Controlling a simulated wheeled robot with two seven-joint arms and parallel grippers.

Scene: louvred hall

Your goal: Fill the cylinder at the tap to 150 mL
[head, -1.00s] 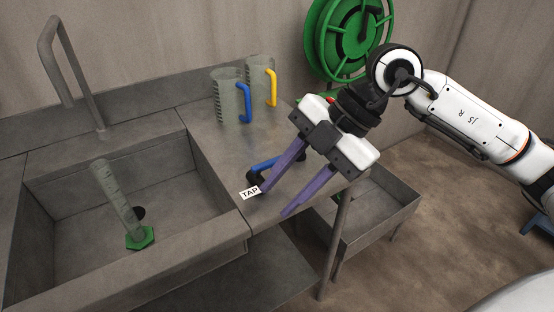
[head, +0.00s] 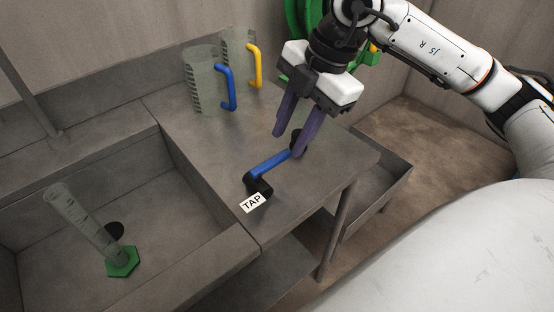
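The clear graduated cylinder (head: 82,221) with a green hexagonal foot (head: 123,261) stands in the sink (head: 60,175), near the dark drain. I cannot make out any water level in it. The tap's blue lever (head: 269,165) lies on the counter beside a white TAP label (head: 253,202). The grey spout (head: 30,95) shows only in part at the upper left. My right gripper (head: 289,144) is open, its purple fingers apart at the far end of the lever. I cannot tell whether they touch it. My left gripper is not in view.
Two clear jugs, one with a blue handle (head: 229,88) and one with a yellow handle (head: 255,66), stand at the back of the counter (head: 190,150). A green hose reel (head: 300,25) hangs behind my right arm. A lower metal trough (head: 378,195) is at the right.

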